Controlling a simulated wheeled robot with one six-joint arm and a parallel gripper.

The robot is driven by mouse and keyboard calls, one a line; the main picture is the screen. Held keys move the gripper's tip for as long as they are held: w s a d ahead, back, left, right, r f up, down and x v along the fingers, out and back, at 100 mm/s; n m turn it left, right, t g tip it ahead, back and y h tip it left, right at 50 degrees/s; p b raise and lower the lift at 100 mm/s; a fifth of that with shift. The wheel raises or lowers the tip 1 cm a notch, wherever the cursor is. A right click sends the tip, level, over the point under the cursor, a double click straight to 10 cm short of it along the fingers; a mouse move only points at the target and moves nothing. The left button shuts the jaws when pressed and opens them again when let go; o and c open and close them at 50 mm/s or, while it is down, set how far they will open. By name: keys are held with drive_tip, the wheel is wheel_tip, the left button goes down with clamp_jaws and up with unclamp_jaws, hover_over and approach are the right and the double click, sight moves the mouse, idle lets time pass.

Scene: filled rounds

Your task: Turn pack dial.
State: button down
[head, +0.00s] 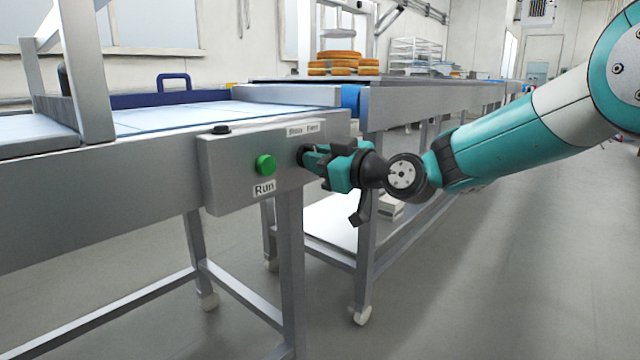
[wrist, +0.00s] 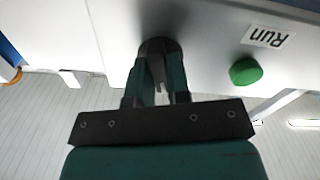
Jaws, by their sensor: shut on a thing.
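The dial (head: 301,155) is a dark round knob on the grey control box (head: 228,170) at the side of the conveyor. It also shows in the wrist view (wrist: 157,44), at the top centre, partly hidden by the fingers. My gripper (head: 309,158) reaches it from the right. In the wrist view my gripper (wrist: 160,66) has its two fingers on either side of the dial, shut on it. The dial's pointer and setting are hidden. A small label (head: 303,129) sits above it, its words too small to read surely.
A green button (head: 265,165) with a Run label (head: 264,187) is on the same box, left of my gripper. A black knob (head: 221,129) is on top of the box. A second conveyor (head: 420,98) carries round cakes (head: 340,63) behind. The floor at right is clear.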

drive_tip(key=shift+s+a+n+b, duration=0.1)
drive_tip(key=shift+n+b, duration=1.2)
drive_tip(key=shift+b, duration=0.15)
drive_tip(key=shift+r, duration=0.15)
drive_tip(key=c, duration=1.1)
unclamp_jaws()
drive_tip(key=v, duration=1.7)
drive_tip(key=shift+s, duration=0.1)
